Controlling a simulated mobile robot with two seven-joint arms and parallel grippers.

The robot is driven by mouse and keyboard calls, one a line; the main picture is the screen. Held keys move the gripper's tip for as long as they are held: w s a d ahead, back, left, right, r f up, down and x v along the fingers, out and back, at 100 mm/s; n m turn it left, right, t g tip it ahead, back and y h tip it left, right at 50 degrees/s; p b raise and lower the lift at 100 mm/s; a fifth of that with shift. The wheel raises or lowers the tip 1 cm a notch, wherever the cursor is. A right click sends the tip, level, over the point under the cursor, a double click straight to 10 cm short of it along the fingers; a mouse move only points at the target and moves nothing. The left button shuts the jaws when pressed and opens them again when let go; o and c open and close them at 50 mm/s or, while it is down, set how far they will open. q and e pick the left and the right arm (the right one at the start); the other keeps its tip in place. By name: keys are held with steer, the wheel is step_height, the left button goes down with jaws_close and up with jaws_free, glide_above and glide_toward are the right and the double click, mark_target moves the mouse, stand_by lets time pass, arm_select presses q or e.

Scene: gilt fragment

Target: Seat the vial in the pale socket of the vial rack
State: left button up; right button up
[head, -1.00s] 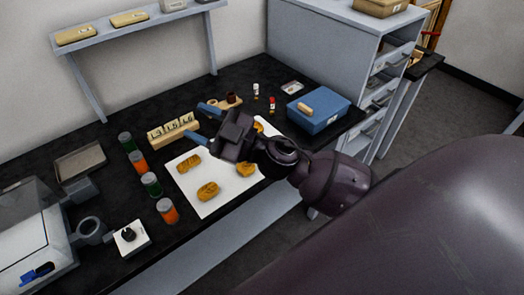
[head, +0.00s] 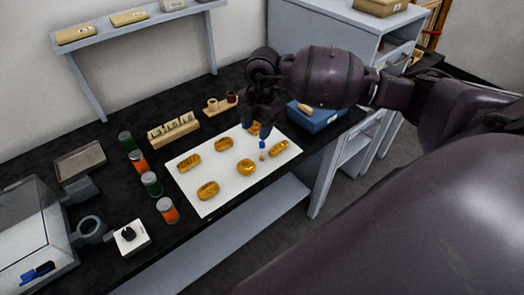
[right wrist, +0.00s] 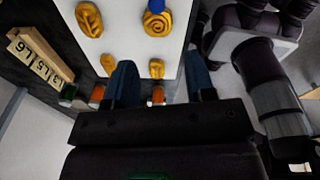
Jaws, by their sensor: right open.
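The vial rack (head: 221,103), a small tan wooden block with a pale and a dark socket, stands near the back of the bench, left of my right gripper (head: 260,127). That gripper is open above the white sheet, and its two blue fingers are apart in the right wrist view (right wrist: 162,72). A small bright blue piece with a tan end (head: 262,145), perhaps a capped vial, shows just below the fingers. It also appears blue in the right wrist view (right wrist: 157,12), beyond the fingertips. I cannot tell whether it stands or lies. My left gripper is not in view.
Gilt fragments (head: 208,190) lie on the white sheet (head: 221,204). A numbered wooden block (head: 173,132) and several orange and green jars (head: 151,184) stand to the left. A blue box (head: 318,121) is partly behind my arm.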

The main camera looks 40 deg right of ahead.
steer(key=shift+w+d+r+m+h, duration=0.1)
steer(key=shift+d+r+m+h, duration=0.1)
steer(key=shift+d+h, duration=0.3)
steer(key=shift+w+d+r+m+h, duration=0.1)
steer(key=shift+d+m+h, duration=0.1)
steer(key=shift+d, duration=0.5)
steer(key=shift+f, duration=0.2)
glide_toward(262, 160)
steer(key=f, duration=0.3)
steer(key=w+f, duration=0.1)
steer(key=f, duration=0.1)
steer(key=shift+d+f+p, duration=0.15)
steer(key=shift+d+p, duration=0.1)
steer(key=shift+p, duration=0.05)
jaws_close()
